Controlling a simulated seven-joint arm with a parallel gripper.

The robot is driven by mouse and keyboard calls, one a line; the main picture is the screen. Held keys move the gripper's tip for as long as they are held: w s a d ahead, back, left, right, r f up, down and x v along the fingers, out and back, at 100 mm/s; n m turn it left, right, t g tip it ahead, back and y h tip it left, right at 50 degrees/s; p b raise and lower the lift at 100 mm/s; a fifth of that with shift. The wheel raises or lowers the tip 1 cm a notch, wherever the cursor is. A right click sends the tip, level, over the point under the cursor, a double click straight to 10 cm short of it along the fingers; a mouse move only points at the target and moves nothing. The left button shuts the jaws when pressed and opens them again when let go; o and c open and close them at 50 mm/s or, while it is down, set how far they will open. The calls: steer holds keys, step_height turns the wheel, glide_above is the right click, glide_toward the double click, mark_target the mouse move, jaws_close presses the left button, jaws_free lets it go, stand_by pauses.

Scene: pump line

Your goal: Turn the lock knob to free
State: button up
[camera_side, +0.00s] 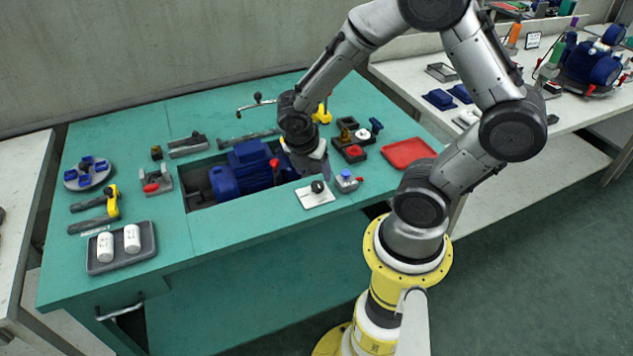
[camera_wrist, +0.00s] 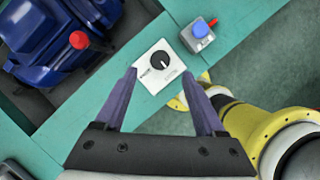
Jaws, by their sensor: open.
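The lock knob (camera_wrist: 158,61) is a round black knob with a thin white pointer line, set on a white plate (camera_wrist: 145,74). Small dark lettering on the plate is too small to read. In the side view the knob (camera_side: 317,186) stands on its white plate (camera_side: 314,199) at the front edge of the green bench. My gripper (camera_wrist: 159,74) is open and empty. Its two fingers appear on either side of the plate in the wrist view, apart from the knob. In the side view my gripper (camera_side: 306,172) hangs just behind and left of the knob.
A blue pump (camera_side: 243,170) lies in the bench recess left of my gripper. A grey box with a blue button (camera_side: 346,181) stands close right of the plate. A red tray (camera_side: 408,153) lies farther right. The bench front left of the plate is clear.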

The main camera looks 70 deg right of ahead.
mark_target(317, 185)
steer(key=x, duration=0.6)
steer(key=shift+d+f, duration=0.15)
steer(key=shift+f, duration=0.2)
steer(key=shift+c, duration=0.4)
jaws_close()
